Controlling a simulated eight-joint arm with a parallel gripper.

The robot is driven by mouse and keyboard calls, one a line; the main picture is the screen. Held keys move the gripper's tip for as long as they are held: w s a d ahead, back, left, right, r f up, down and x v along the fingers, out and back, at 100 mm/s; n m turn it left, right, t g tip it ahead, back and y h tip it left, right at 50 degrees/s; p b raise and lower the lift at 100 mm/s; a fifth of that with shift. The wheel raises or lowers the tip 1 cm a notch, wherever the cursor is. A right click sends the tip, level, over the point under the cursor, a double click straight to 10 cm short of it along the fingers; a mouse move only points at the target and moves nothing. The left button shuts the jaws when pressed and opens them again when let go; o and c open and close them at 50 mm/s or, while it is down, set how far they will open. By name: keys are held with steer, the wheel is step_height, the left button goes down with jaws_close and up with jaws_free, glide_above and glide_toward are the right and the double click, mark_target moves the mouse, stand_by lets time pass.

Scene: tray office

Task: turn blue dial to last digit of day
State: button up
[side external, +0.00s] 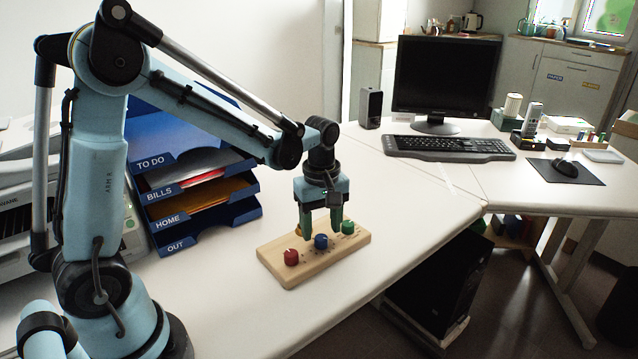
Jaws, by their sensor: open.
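The blue dial (321,241) sits on a light wooden board (290,270) on the white desk. A red dial (291,257) is to its left and a green dial (347,227) to its right on the same board. The dial markings are too small to read. No day display is readable.
A blue tray stack (205,215) labelled TO DO, BILLS, HOME and OUT stands behind and left of the board. A keyboard (447,148) and monitor (446,80) are further back right. The desk's front edge is close to the board; the desk right of it is clear.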

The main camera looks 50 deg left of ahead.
mark_target(321, 241)
steer(key=shift+f, duration=1.2)
jaws_close()
